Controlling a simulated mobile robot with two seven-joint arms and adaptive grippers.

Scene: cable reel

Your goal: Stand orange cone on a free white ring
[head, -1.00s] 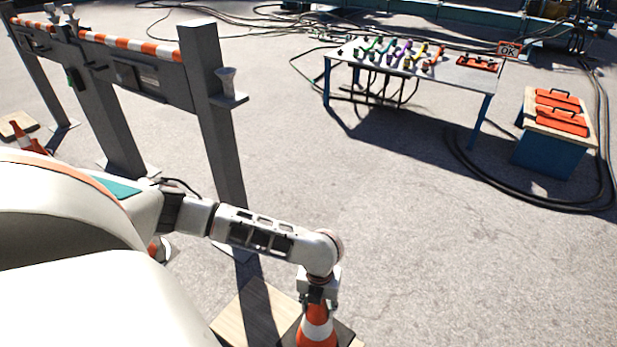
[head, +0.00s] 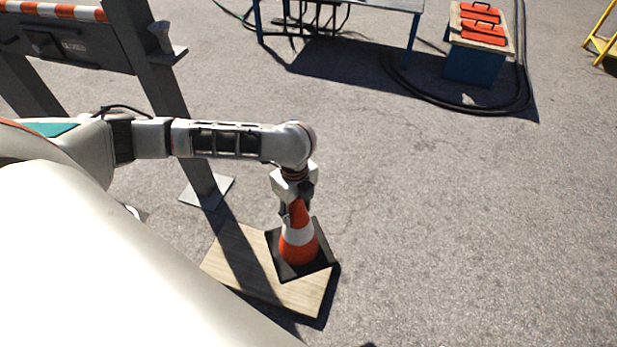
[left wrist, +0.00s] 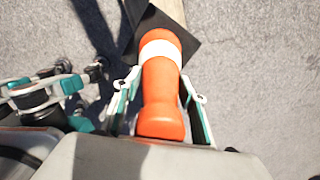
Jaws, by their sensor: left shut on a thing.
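The orange cone (head: 299,243) has a white band and a square black base. It stands upright at the right part of a wooden board (head: 233,262); I cannot tell whether its base rests on the board or is just above it. My left gripper (head: 298,207) points down from above and is shut on the cone's top. In the left wrist view the cone (left wrist: 160,85) lies between the two fingers of the left gripper (left wrist: 160,105). What looks like my right gripper (left wrist: 75,95) shows at that view's left; its jaw state is unclear. No white ring is visible.
A grey post (head: 160,95) with a striped barrier stands left, behind my left arm. Black cable (head: 450,100) lies by the box. Open pavement fills the right.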

